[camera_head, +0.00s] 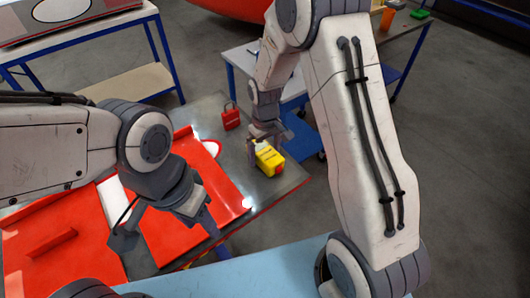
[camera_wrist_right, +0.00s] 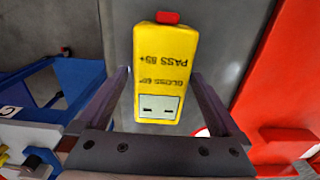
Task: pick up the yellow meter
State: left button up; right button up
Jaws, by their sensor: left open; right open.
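The yellow meter (camera_head: 269,158) lies on the dark table top near its right edge in the head view. It is a yellow block with a red end. In the right wrist view the meter (camera_wrist_right: 165,65) shows printed text, a pale display panel and a red button at its far end. My right gripper (camera_head: 262,140) is open at the meter. In the right wrist view its two fingers (camera_wrist_right: 163,95) stand on either side of the meter's near part, with gaps visible. My left gripper (camera_head: 165,225) is open and empty above the red panel.
Red panels (camera_head: 70,240) cover much of the dark table (camera_head: 285,182). A red padlock-shaped item (camera_head: 230,116) stands behind the meter. A white-topped table (camera_head: 240,58) with a blue frame is behind. A light blue surface (camera_head: 270,275) lies in front.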

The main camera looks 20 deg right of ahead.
jog(key=shift+f, duration=0.35)
grip_shut()
jog(key=shift+r, duration=0.15)
